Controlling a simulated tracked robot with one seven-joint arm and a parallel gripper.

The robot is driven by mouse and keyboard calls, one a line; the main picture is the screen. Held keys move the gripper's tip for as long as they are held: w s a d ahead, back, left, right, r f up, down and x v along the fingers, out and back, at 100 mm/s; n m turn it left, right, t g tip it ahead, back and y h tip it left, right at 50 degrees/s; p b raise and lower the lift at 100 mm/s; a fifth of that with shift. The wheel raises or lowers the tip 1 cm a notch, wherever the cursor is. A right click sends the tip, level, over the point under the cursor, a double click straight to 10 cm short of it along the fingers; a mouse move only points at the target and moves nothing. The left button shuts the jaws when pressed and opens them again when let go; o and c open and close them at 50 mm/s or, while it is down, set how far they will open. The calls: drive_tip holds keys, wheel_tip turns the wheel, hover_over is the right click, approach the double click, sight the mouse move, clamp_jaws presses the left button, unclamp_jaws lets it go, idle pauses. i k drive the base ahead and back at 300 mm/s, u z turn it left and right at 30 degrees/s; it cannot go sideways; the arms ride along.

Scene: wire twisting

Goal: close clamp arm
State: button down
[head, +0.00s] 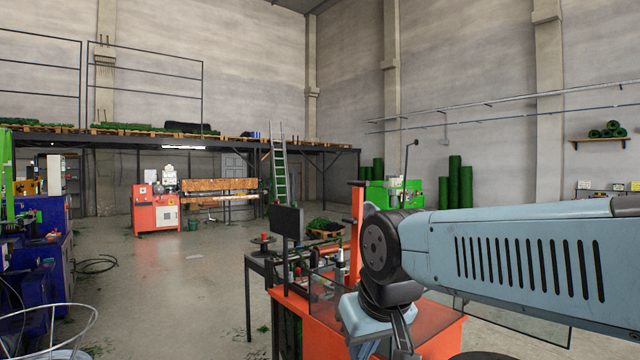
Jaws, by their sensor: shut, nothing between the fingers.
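The clamp arm cannot be made out in the head view. An orange machine (440,336) with clear guard panels (325,290) stands at the lower middle, partly hidden behind my arm. An upright orange post (356,235) rises from it. My pale blue arm reaches in from the right and bends down at a dark joint over this machine. The end of my arm runs out of the bottom of the picture, and the fingers of my gripper do not show.
Blue machines (45,260) line the left side, with a wire basket (50,325) in front. A red and white machine (158,208) stands farther back. Floor between is largely clear.

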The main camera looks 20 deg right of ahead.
sight(357, 206)
drive_tip(key=z, duration=0.2)
drive_tip(key=i, duration=0.9)
drive_tip(key=u, duration=0.1)
